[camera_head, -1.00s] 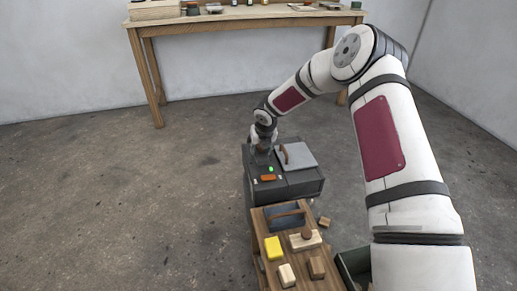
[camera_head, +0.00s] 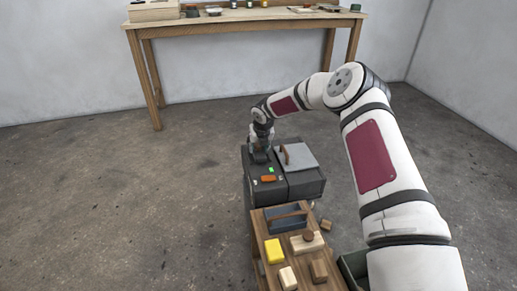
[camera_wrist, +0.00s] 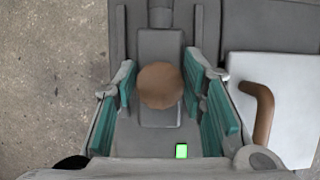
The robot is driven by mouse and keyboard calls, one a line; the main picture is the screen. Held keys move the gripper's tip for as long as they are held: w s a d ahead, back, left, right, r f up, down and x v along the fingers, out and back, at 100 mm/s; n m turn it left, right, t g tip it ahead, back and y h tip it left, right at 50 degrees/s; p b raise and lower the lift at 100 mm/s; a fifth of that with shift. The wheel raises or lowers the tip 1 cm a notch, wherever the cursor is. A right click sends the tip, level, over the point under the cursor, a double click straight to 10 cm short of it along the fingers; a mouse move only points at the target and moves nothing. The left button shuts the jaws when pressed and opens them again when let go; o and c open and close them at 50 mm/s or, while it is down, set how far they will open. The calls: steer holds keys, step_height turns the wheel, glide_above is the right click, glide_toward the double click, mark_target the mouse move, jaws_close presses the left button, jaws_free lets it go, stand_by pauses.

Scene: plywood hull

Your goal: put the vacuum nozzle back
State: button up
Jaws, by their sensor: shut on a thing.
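The vacuum nozzle (camera_wrist: 160,45) is a dark grey piece with a round brown knob (camera_wrist: 160,86). In the wrist view it is over the left part of the dark grey unit's top (camera_wrist: 128,25). My gripper (camera_wrist: 160,82) has its teal-padded fingers on both sides of the knob, shut on it. In the head view my gripper (camera_head: 260,154) is down at the far left of the unit (camera_head: 306,188) and mostly hides the nozzle. I cannot tell whether the nozzle is fully seated. A green light (camera_wrist: 181,151) shows near it.
A light grey lid (camera_head: 304,157) with a brown handle (camera_head: 287,153) is right of the gripper. An orange block (camera_head: 268,179) is in front. A wooden bench (camera_head: 261,222) with several blocks stands nearer. The floor at left is clear.

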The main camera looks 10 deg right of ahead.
steer(key=shift+f, duration=0.15)
steer(key=o, duration=1.2)
steer(key=p+v, duration=0.3)
steer(key=v, duration=0.9)
steer(key=shift+r, duration=0.25)
steer(key=shift+r, duration=0.1)
